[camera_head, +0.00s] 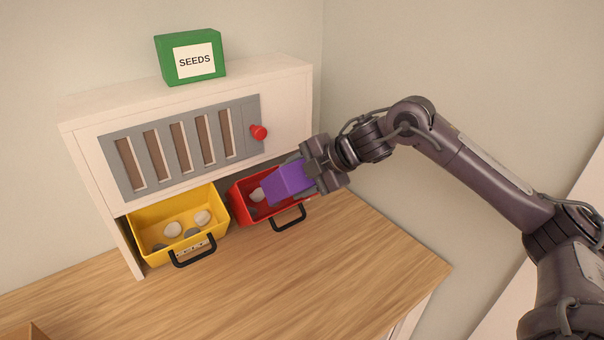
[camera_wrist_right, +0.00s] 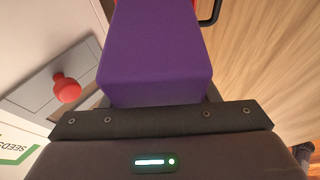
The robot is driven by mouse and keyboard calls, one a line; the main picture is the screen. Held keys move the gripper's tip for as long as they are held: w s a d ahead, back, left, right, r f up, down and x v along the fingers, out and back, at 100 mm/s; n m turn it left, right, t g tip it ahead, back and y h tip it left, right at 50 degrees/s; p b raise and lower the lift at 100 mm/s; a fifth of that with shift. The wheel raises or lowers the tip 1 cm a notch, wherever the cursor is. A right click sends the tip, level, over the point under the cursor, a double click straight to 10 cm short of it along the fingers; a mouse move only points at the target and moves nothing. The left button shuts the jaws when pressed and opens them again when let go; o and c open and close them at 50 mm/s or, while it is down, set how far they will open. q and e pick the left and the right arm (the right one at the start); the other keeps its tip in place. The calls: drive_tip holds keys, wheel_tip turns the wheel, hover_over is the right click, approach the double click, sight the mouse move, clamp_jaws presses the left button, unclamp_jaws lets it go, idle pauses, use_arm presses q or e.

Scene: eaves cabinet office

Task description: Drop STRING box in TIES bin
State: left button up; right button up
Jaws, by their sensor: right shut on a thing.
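A purple box (camera_head: 287,184) is held in my right gripper (camera_head: 312,178), which is shut on it. No label shows on the sides of the box that I see. The box is over the right part of the red bin (camera_head: 239,207), and its height above the bin is hard to tell. The purple box also fills the upper middle of the right wrist view (camera_wrist_right: 155,50). The red bin holds pale stones, and its label is not visible. A yellow bin (camera_head: 146,222) with stones stands to its left; its label is too small to read surely. My left gripper is not in view.
A white cabinet (camera_head: 290,90) with a grey slatted panel (camera_head: 188,146) and red knob (camera_head: 259,132) stands above the bins. A green SEEDS box (camera_head: 190,58) sits on top. The wooden counter (camera_head: 300,270) in front is clear, with a brown object at the lower left.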

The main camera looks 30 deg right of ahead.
drive_tip(key=shift+w+a+f, duration=0.2)
drive_tip(key=shift+w+f, duration=1.25)
drive_tip(key=shift+w, duration=0.05)
drive_tip(key=shift+w+a+f+b, duration=0.15)
drive_tip(key=shift+w+f+b, duration=0.15)
drive_tip(key=shift+w+f, duration=0.6)
drive_tip(key=shift+w+a+f+b, duration=0.1)
drive_tip(key=shift+w+f+b, duration=0.15)
drive_tip(key=shift+w+f, duration=0.6)
drive_tip(key=o, duration=1.2)
drive_tip(key=shift+s+d, duration=0.1)
